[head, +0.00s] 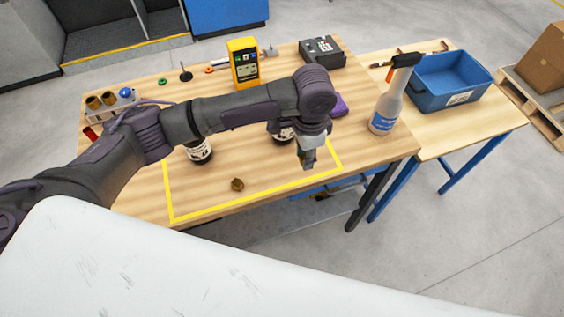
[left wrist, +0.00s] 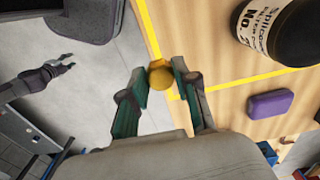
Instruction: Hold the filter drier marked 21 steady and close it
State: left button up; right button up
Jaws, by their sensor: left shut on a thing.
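My left gripper (head: 308,158) hangs over the right front corner of the yellow-taped area, near the table's front edge. In the left wrist view its fingers (left wrist: 160,80) are shut on a brass cap (left wrist: 160,76). Two dark filter driers with white labels stand upright in the taped area, a left one (head: 200,152) and a right one (head: 283,138), the latter partly hidden by my arm. One drier (left wrist: 288,32) in the left wrist view reads "NO. 2", the rest cut off. Another brass cap (head: 237,184) lies on the table. My right gripper (left wrist: 62,67) appears open, away from the table.
A spray bottle (head: 390,95) stands right of my left gripper, with a purple block (head: 340,104) nearby. A yellow meter (head: 244,62) and black device (head: 322,51) stand at the back. A holder with brass parts (head: 108,107) is at left. A blue bin (head: 450,80) is on the side table.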

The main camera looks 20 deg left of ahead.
pick_arm(q)
jog(key=shift+w+d+r+b, duration=0.15)
jog(key=shift+d+r, duration=0.45)
jog(key=shift+d, duration=0.3)
jog(key=shift+w+d+r+b, duration=0.15)
jog(key=shift+d+r, duration=0.45)
jog(key=shift+d, duration=0.3)
jog(key=shift+s, duration=0.15)
